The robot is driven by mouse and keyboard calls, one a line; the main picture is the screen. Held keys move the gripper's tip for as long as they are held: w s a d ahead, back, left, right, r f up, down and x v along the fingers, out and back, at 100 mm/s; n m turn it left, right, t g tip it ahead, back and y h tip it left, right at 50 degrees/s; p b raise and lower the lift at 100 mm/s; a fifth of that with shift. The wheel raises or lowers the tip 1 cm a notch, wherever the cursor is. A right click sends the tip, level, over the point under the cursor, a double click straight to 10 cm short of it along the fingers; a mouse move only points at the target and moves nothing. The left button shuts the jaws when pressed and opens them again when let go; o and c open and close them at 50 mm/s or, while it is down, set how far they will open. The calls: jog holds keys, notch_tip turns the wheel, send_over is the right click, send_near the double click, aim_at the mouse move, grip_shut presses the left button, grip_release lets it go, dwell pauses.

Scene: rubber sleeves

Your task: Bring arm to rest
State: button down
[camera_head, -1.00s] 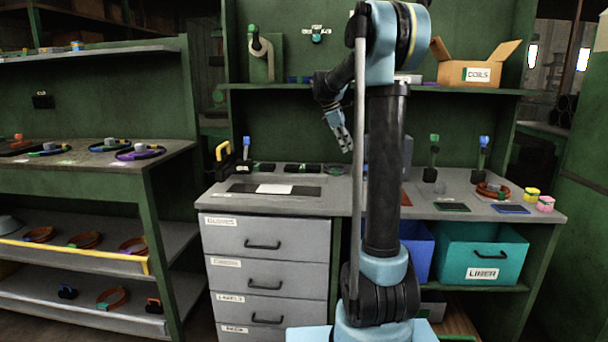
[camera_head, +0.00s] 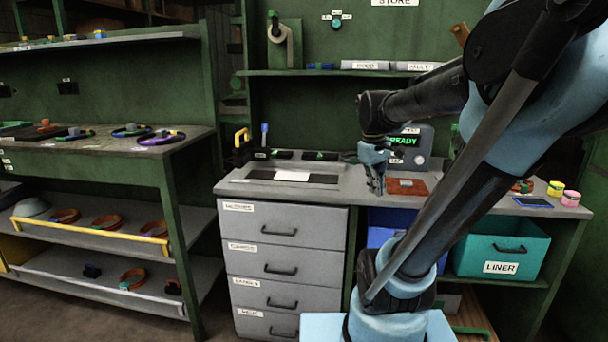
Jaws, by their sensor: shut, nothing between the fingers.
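My gripper (camera_head: 377,184) points down at the end of my arm, near the middle of the workbench (camera_head: 350,198). Its fingers are together with nothing held between them. It appears in front of the bench top, just left of a reddish-brown pad (camera_head: 407,187). I cannot tell how far it is above the surface. My arm reaches in from the right, with its upper links large and close to the camera. It hides part of the bench's right side and the wall behind.
A grey device with a green READY display (camera_head: 405,141) stands at the back of the bench. A drawer unit (camera_head: 282,225) is below left, a teal LINER bin (camera_head: 502,250) below right. A dark mat (camera_head: 250,177) lies on the bench.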

jog(key=s+a+f+m+y, duration=0.1)
jog(key=s+f+m, duration=0.4)
jog(key=s+f, duration=0.8)
jog(key=shift+a+f+m+t+y, duration=0.3)
jog(key=shift+a+t+y, duration=0.1)
jog(key=shift+a, duration=0.45)
